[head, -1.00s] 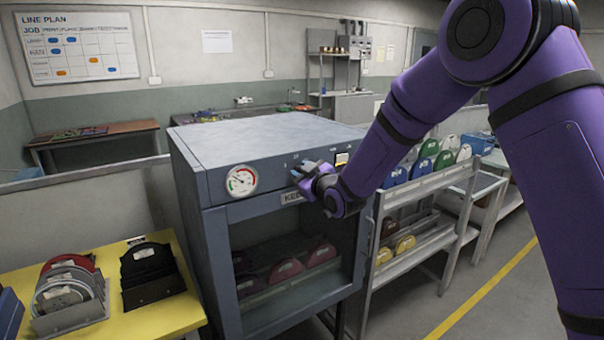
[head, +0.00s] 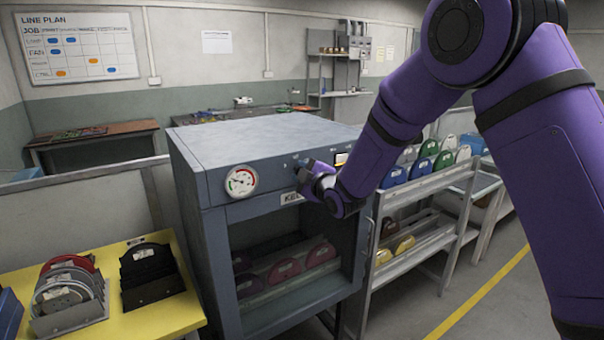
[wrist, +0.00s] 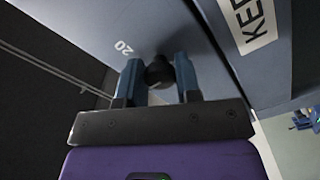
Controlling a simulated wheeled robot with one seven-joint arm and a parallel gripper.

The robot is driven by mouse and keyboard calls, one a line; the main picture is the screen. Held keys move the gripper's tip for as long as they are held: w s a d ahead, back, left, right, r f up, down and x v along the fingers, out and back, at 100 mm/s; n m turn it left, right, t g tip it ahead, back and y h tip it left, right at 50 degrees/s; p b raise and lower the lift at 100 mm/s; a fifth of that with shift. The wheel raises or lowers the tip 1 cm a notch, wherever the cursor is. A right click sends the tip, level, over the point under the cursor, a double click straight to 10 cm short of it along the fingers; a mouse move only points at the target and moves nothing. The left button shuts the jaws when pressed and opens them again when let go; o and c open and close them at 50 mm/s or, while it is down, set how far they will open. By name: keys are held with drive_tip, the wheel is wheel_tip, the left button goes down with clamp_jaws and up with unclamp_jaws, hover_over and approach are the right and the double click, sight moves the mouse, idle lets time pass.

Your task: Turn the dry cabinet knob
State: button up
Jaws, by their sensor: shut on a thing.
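The dry cabinet (head: 250,210) is a grey-blue box with a glass front and reels inside. Its knob (wrist: 159,72) is small, dark and round, on the upper front panel, with a "20" mark beside it in the wrist view. My gripper (wrist: 158,78) is at the panel with one blue finger on each side of the knob, shut on it. In the head view my gripper (head: 303,178) covers the knob, so its pointer cannot be seen.
A round gauge (head: 241,181) is left of my gripper on the panel. A label (wrist: 248,22) starting "KE" is below the knob. A rack (head: 425,210) with coloured reels stands right of the cabinet. A yellow table (head: 180,315) with reels is at left.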

idle(0.3)
drive_tip(key=o, duration=0.9)
drive_tip(key=shift+s, duration=0.1)
drive_tip(key=v, duration=1)
drive_tip(key=shift+s+d, duration=0.25)
drive_tip(key=shift+d, duration=0.1)
drive_tip(key=s+d+r+m+g+h, duration=0.2)
drive_tip(key=s+d+r+m+h, duration=0.25)
drive_tip(key=d, duration=0.35)
drive_tip(key=s+d+r+m+g+h, duration=0.1)
drive_tip(key=s+d+r+m+h, duration=0.2)
drive_tip(key=s+d+r+m, duration=0.45)
drive_tip(key=s+d+m+g+h, duration=0.1)
drive_tip(key=s+d+m+g, duration=0.2)
drive_tip(key=s, duration=0.9)
drive_tip(key=s+d+m+g+h, duration=0.1)
drive_tip(key=s+d+m+g, duration=0.2)
drive_tip(key=s+d, duration=0.4)
drive_tip(key=s, duration=0.5)
drive_tip(key=shift+s+d+m+g, duration=0.25)
drive_tip(key=shift+d+m+g, duration=0.05)
drive_tip(key=shift+m+g, duration=0.1)
